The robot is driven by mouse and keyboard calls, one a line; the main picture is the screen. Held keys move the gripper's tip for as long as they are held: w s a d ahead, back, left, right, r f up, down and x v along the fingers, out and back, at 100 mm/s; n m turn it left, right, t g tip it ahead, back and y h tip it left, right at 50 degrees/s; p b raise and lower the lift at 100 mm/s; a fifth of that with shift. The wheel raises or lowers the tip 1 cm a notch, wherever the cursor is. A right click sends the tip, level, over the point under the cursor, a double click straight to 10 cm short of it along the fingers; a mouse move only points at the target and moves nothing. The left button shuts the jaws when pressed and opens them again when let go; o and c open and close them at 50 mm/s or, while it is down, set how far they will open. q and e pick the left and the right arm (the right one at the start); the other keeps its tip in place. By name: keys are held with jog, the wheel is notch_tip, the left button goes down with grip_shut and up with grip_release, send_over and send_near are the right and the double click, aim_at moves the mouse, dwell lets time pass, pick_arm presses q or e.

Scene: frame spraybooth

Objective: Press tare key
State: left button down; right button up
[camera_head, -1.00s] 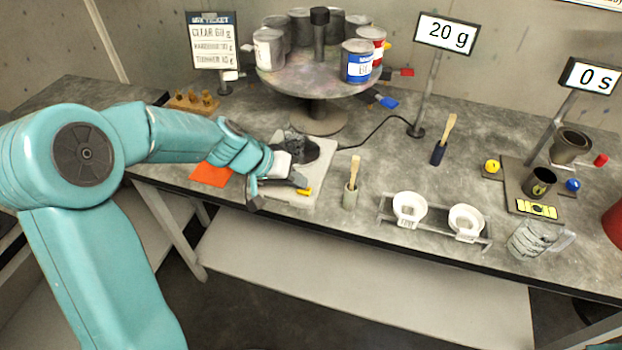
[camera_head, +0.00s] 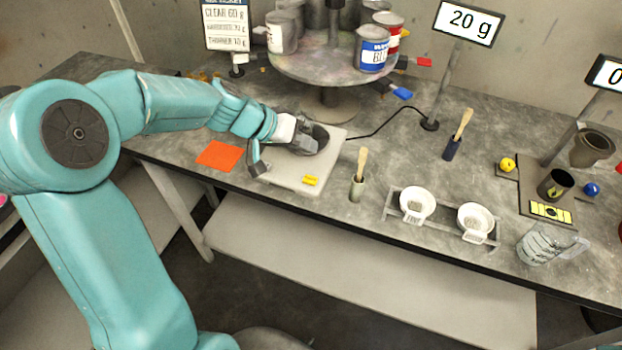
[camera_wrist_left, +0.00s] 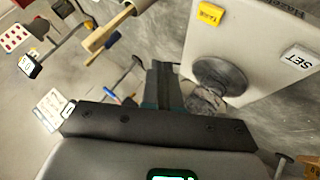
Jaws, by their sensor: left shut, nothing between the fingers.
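The white scale (camera_head: 284,174) stands on the bench, with a dark round pan (camera_head: 320,142) at its back and a small yellow key (camera_head: 311,181) near its front edge. The yellow key's lettering is too small to read. The scale's display (camera_head: 469,21) reads 20 g. My right gripper is out of view.
An orange sheet (camera_head: 220,155) lies left of the scale. A brush in a pale holder (camera_head: 357,190) stands close to its right. A rack with two white cups (camera_head: 417,203) is farther right. The can turntable (camera_head: 335,65) stands behind. A black cable runs to the display.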

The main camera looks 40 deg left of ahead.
aim_at(306, 179)
pick_arm(q)
notch_tip(306, 179, down, 8)
jog(key=b, duration=0.5)
jog(key=shift+w+r+b, duration=0.1)
jog(key=shift+r+b, duration=0.15)
jog(key=shift+b, duration=0.05)
jog(key=shift+f, duration=0.1)
jog(key=shift+b, duration=0.3)
dwell(1.1)
jog(key=shift+f+b, duration=0.45)
jog(key=shift+b, duration=0.25)
jog(key=shift+f+b, duration=0.45)
jog(key=shift+b, duration=0.15)
dwell(0.4)
jog(key=shift+r, duration=0.1)
jog(key=shift+r+p, duration=0.45)
jog(key=shift+r, duration=0.35)
